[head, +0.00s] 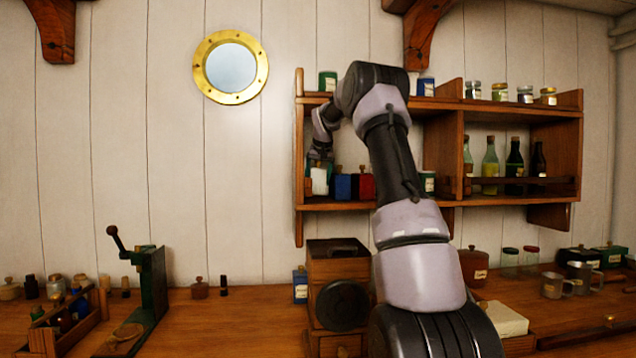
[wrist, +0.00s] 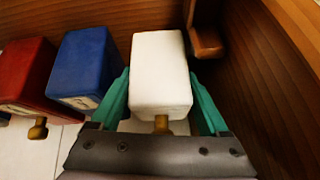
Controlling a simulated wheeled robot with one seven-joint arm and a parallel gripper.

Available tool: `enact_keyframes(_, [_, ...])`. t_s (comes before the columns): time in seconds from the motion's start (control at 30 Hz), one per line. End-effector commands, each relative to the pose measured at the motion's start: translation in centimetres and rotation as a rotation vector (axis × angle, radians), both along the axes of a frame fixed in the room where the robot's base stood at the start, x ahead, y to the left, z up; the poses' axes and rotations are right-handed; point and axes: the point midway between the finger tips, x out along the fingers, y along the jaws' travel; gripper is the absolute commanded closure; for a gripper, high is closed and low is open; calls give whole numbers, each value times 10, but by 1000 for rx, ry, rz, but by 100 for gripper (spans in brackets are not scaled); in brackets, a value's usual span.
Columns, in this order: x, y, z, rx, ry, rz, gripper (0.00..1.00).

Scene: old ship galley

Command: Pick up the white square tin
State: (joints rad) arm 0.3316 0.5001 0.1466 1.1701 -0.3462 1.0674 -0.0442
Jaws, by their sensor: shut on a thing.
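The white square tin (wrist: 160,72) stands at the left end of a wall shelf, and it also shows in the head view (head: 320,181). In the wrist view my gripper (wrist: 163,100) has one green finger on each side of the tin and is shut on it. In the head view my arm reaches up to the shelf and my gripper (head: 319,158) is at the tin, partly hiding it. I cannot tell whether the tin is lifted off the board.
A blue tin (wrist: 83,66) stands close beside the white one, with a red tin (wrist: 24,75) beyond it. The wooden shelf (head: 299,215) has a side wall close to the gripper. Bottles (head: 490,165) stand in the right compartment. A coffee grinder (head: 340,260) is on the counter below.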

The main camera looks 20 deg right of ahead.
Motion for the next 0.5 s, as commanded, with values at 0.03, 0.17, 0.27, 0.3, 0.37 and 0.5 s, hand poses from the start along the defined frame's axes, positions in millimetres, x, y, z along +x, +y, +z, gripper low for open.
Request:
enact_keyframes(0.03, [-1, 1, 3, 0, -1, 0, 89])
enact_keyframes(0.17, [-4, 3, 8, 0, -1, 0, 89])
enact_keyframes(0.27, [-5, 3, 10, 0, -1, 0, 89])
enact_keyframes(0.3, [-6, 4, 10, 0, -1, 0, 89])
enact_keyframes(0.37, [-7, 4, 12, 0, -1, 0, 89])
enact_keyframes(0.5, [-9, 5, 15, 0, -1, 0, 89])
